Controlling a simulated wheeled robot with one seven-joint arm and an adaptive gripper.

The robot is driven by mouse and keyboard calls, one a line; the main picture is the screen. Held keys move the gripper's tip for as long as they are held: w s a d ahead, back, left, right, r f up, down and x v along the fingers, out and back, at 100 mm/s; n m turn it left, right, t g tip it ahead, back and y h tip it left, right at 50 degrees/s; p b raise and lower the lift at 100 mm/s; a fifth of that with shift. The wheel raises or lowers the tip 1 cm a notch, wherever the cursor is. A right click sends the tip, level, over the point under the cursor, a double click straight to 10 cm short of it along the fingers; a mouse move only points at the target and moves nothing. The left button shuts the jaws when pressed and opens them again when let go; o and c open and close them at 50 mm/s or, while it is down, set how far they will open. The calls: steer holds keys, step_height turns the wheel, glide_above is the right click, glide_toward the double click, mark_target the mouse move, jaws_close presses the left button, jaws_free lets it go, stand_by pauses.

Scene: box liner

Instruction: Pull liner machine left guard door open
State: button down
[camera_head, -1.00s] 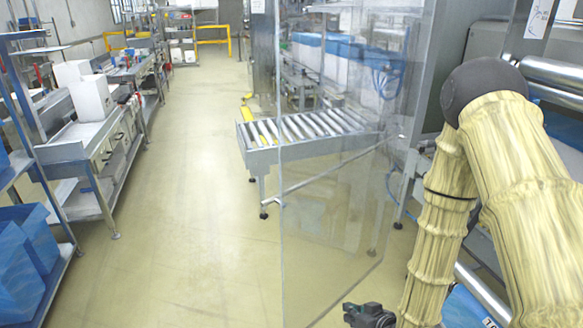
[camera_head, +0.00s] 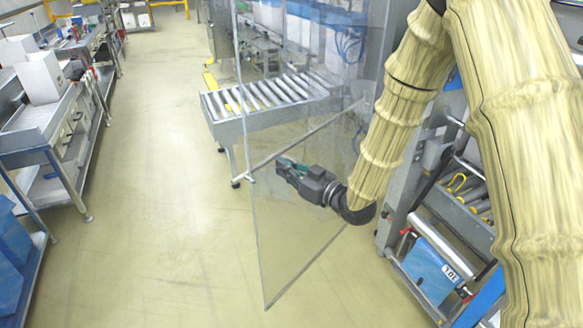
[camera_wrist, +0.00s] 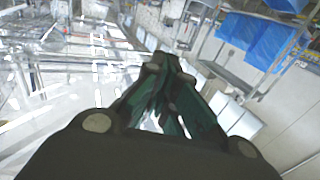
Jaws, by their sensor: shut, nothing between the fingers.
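The left guard door is a tall clear panel (camera_head: 290,235) with thin grey edges, in the middle of the head view. It stands swung out from the machine, its free edge toward the aisle at left. A grey bar (camera_head: 300,138) crosses it, ending in a small fitting at the free edge. My gripper (camera_head: 280,166) overlaps the panel in the picture, just below the bar and right of the free edge. Whether it touches the panel is unclear. In the wrist view my gripper (camera_wrist: 162,62) is shut and empty, and the door is hard to make out.
A roller conveyor (camera_head: 262,105) stands behind the panel. The machine frame with a blue part (camera_head: 430,272) is at right, beside my arm. Workbenches (camera_head: 50,130) and blue bins (camera_head: 10,255) line the left. The aisle floor (camera_head: 150,190) between is clear.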

mark_target(254, 152)
steer(key=p+x, duration=0.3)
steer(key=x, duration=0.5)
steer(key=shift+w+a+f+p, duration=0.1)
steer(key=shift+w+a+p, duration=0.3)
steer(key=shift+w, duration=0.05)
